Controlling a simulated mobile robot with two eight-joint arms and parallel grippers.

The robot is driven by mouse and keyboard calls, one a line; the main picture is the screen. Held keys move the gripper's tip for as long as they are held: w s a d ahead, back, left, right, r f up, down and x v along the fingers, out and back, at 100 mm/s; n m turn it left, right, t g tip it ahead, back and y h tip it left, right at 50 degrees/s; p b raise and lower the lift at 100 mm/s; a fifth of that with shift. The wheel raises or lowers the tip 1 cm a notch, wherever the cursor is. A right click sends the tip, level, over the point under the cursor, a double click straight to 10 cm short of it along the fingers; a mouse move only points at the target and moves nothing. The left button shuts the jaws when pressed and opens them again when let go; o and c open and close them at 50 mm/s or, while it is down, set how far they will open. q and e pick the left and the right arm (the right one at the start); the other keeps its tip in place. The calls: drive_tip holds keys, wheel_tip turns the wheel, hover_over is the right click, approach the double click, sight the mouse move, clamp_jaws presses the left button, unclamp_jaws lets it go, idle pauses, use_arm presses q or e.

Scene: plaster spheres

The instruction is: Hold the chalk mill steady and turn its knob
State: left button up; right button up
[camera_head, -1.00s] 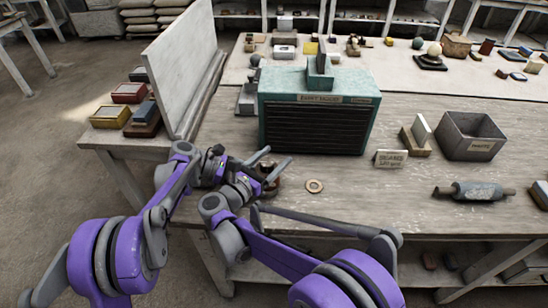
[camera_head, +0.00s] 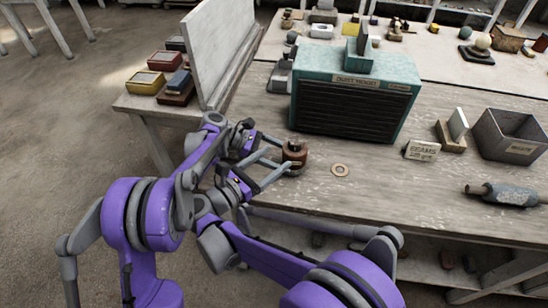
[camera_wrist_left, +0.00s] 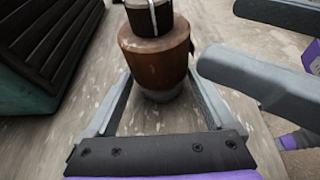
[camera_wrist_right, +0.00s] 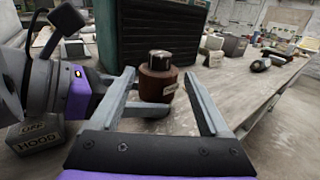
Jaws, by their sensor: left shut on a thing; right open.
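The chalk mill (camera_head: 294,157) is a small upright brown cylinder with a grey base and a dark knob (camera_wrist_right: 160,58) on top. It stands on the workbench near the front edge. My left gripper (camera_wrist_left: 160,76) is shut on the mill's lower body, a finger on each side, in the left wrist view. My right gripper (camera_wrist_right: 160,73) is open and empty, its fingers pointing toward the mill, which shows between them in the right wrist view. Its fingers also show at the right of the left wrist view, apart from the mill. A pale label is partly seen on the mill.
A teal dust hood (camera_head: 353,108) stands behind the mill. A small sign (camera_head: 422,150), a grey waste bin (camera_head: 510,135) and a roller (camera_head: 502,194) are further right. The bench between ring and roller is clear.

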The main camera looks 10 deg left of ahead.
sight(296, 144)
drive_tip(key=w+d+n+y, duration=0.1)
drive_tip(key=w+d, duration=0.1)
drive_tip(key=w, duration=0.1)
drive_tip(key=w+d+n+t+y, duration=0.1)
drive_tip(key=w+d+y, duration=0.1)
drive_tip(key=w, duration=0.2)
drive_tip(key=w+d+n+t+y, duration=0.1)
drive_tip(key=w+d+y, duration=0.1)
drive_tip(key=w, duration=0.1)
drive_tip(key=shift+w+n, duration=0.15)
drive_tip(key=shift+n, duration=0.15)
clamp_jaws()
idle(0.6)
